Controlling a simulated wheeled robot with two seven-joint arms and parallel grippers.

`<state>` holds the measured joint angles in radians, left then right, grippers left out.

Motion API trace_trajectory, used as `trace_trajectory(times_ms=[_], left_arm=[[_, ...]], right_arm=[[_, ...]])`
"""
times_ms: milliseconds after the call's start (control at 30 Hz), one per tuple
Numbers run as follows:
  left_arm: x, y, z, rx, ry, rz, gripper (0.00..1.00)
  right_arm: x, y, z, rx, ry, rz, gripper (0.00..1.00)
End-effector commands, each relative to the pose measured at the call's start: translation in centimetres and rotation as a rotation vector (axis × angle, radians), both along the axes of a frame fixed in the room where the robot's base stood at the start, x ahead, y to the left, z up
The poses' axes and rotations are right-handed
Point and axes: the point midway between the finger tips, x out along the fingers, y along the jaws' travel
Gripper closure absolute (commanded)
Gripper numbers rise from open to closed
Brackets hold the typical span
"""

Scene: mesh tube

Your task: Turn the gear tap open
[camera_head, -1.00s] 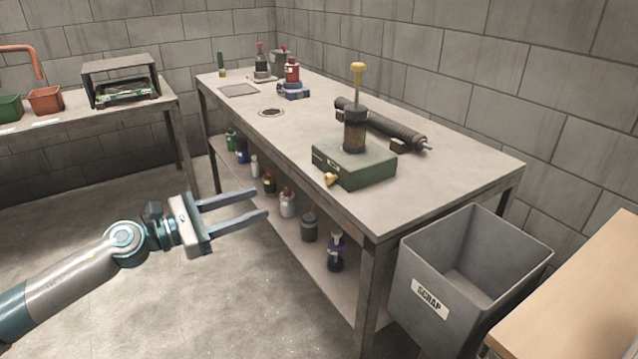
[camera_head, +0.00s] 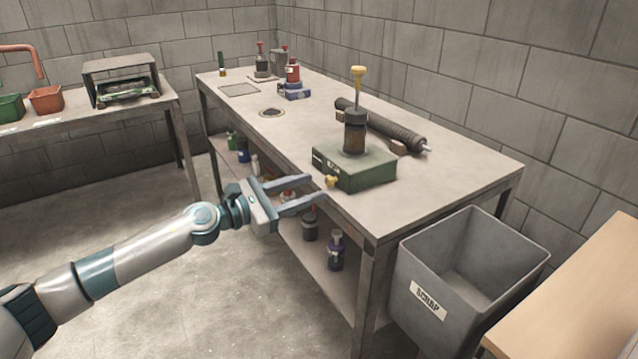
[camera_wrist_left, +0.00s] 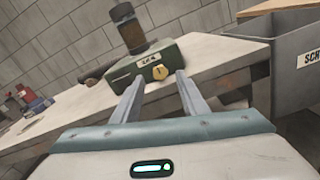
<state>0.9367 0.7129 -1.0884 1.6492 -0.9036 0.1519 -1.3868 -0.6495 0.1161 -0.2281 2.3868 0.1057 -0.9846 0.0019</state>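The gear tap is a small yellow brass knob (camera_head: 331,182) on the front of a green box (camera_head: 365,172) on the workbench. It also shows in the left wrist view (camera_wrist_left: 160,72), ahead of and between the fingertips. A dark cylinder with a yellow-topped rod (camera_head: 357,95) stands upright on the box. My left gripper (camera_head: 318,187) is open and empty, its fingers pointing at the knob; in the left wrist view (camera_wrist_left: 157,82) its fingers are apart. I cannot tell whether they touch the knob. My right gripper is not in view.
The workbench (camera_head: 440,175) carries a dark ribbed roller (camera_head: 390,128) behind the box and several bottles at the far end. A grey scrap bin (camera_head: 430,285) stands at its right front. Bottles sit on the shelf below. The floor at left is clear.

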Motion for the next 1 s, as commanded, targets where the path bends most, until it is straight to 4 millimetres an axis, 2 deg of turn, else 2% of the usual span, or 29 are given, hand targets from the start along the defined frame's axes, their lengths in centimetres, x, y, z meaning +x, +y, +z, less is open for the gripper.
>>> trace_trajectory(times_ms=[100, 300, 667, 833, 1000], left_arm=[[1.0, -1.5, 0.1, -0.001, 0.0, -0.001, 0.6], [2.0, -2.7, 0.0, 0.0, 0.001, -0.001, 0.6], [2.1, -2.9, 0.0, -0.001, 0.001, 0.0, 0.6], [2.1, -2.9, 0.0, 0.0, 0.0, 0.0, 0.98], [2.1, -2.9, 0.0, -0.001, 0.002, 0.0, 1.0]], right_arm=[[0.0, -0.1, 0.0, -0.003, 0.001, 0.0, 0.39], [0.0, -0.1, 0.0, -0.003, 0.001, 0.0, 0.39], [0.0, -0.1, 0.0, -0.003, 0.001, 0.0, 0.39], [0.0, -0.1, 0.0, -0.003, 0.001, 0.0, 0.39], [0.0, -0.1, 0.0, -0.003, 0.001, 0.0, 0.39]])
